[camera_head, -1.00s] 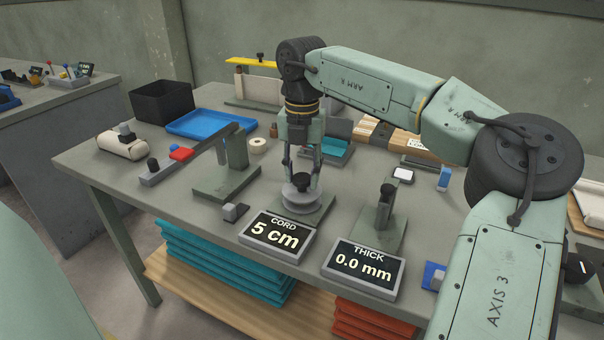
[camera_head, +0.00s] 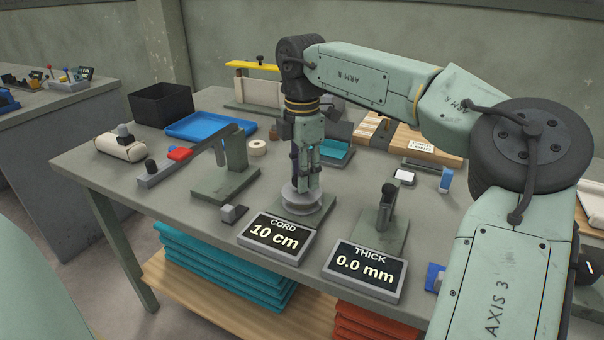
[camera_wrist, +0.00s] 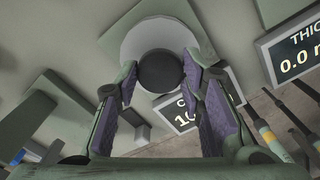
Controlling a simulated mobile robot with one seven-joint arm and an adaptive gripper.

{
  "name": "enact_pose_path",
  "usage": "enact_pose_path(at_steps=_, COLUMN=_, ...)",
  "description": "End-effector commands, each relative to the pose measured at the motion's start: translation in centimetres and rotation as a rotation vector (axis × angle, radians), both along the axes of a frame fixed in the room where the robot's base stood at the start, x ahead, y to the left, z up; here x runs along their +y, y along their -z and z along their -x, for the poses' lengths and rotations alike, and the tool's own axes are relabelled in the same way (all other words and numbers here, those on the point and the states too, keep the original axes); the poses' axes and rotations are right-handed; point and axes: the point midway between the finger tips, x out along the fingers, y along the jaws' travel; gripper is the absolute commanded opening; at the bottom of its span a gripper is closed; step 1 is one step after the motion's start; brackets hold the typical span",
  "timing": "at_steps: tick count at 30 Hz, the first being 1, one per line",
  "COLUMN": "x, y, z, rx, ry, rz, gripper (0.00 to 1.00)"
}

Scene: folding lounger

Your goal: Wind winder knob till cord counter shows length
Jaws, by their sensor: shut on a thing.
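The winder (camera_head: 302,198) is a pale grey disc on a green-grey base plate on the workbench. Its dark round knob (camera_wrist: 160,70) shows in the wrist view at the far end of my fingers, over the pale disc. My gripper (camera_head: 306,188) points straight down over the winder and is shut on the knob, with a purple-padded finger on either side. In the head view the fingers hide the knob. The cord counter (camera_head: 275,238) stands in front of the winder and reads 10 cm; it is partly hidden in the wrist view.
The thickness display (camera_head: 364,270) reads 0.0 mm to the right of the counter. An upright gauge (camera_head: 385,210) stands to the right. A blue tray (camera_head: 205,125) and a black bin (camera_head: 162,103) are behind.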

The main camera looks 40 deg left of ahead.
Motion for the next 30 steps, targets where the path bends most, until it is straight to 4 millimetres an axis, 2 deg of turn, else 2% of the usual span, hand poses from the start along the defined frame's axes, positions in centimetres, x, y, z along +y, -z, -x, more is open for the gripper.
enact_pose_path(at_steps=9, x=0.0, y=0.05, z=0.07, rx=0.002, ry=0.105, rz=0.001, gripper=0.08)
enact_pose_path(at_steps=24, x=0.01, y=0.03, z=0.09, rx=0.002, ry=0.122, rz=0.001, gripper=0.08)
enact_pose_path(at_steps=25, x=0.0, y=0.03, z=0.09, rx=0.002, ry=0.122, rz=0.001, gripper=0.37)
enact_pose_path(at_steps=30, x=0.0, y=0.02, z=0.06, rx=0.001, ry=0.122, rz=0.0, gripper=0.48)
